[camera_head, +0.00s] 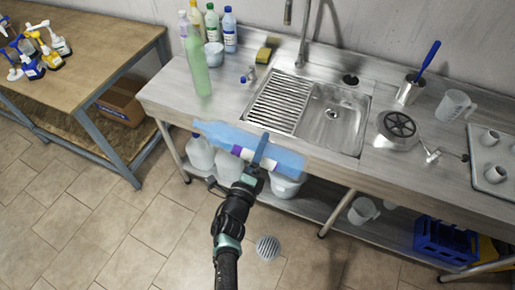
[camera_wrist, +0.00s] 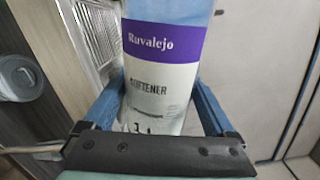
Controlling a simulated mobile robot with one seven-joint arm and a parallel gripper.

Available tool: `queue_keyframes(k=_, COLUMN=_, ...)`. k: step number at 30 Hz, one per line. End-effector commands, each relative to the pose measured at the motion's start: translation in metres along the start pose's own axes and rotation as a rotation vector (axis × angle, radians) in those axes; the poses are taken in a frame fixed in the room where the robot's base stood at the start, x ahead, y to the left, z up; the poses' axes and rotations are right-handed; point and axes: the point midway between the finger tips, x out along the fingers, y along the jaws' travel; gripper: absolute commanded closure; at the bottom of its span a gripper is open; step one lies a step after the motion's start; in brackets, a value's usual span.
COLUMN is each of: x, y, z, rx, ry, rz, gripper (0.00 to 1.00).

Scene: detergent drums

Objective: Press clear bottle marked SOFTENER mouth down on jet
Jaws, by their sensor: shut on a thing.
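My gripper (camera_head: 261,150) is shut around the middle of a clear, blue-tinted bottle (camera_head: 285,160). The bottle is held lying over, in front of the counter's front edge, with its narrower end to the left. In the wrist view the bottle (camera_wrist: 160,82) sits between both fingers, and its purple and white label reads Ruvalejo SOFTENER. Its mouth is out of the wrist view. A round steel rinser with a black spoked top (camera_head: 399,125), which looks like the jet, is set on the counter right of the sink. The bottle is well apart from it, to the left.
The sink (camera_head: 332,118) has a ribbed drainer and tall faucet. A green bottle (camera_head: 196,65) stands at the counter's left. A steel cup with a blue brush (camera_head: 411,90), a clear jug (camera_head: 455,105) and a cup tray (camera_head: 495,160) stand around the rinser.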

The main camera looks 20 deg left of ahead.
Motion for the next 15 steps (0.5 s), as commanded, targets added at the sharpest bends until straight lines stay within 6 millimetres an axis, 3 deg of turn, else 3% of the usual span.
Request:
queue_keyframes(k=6, x=0.0067, y=-0.0013, z=-0.0006, rx=-0.253, ry=0.000, rz=-0.001, gripper=0.64)
queue_keyframes(k=15, x=0.0068, y=-0.0004, z=-0.0007, rx=-0.275, ry=0.000, rz=-0.001, gripper=0.64)
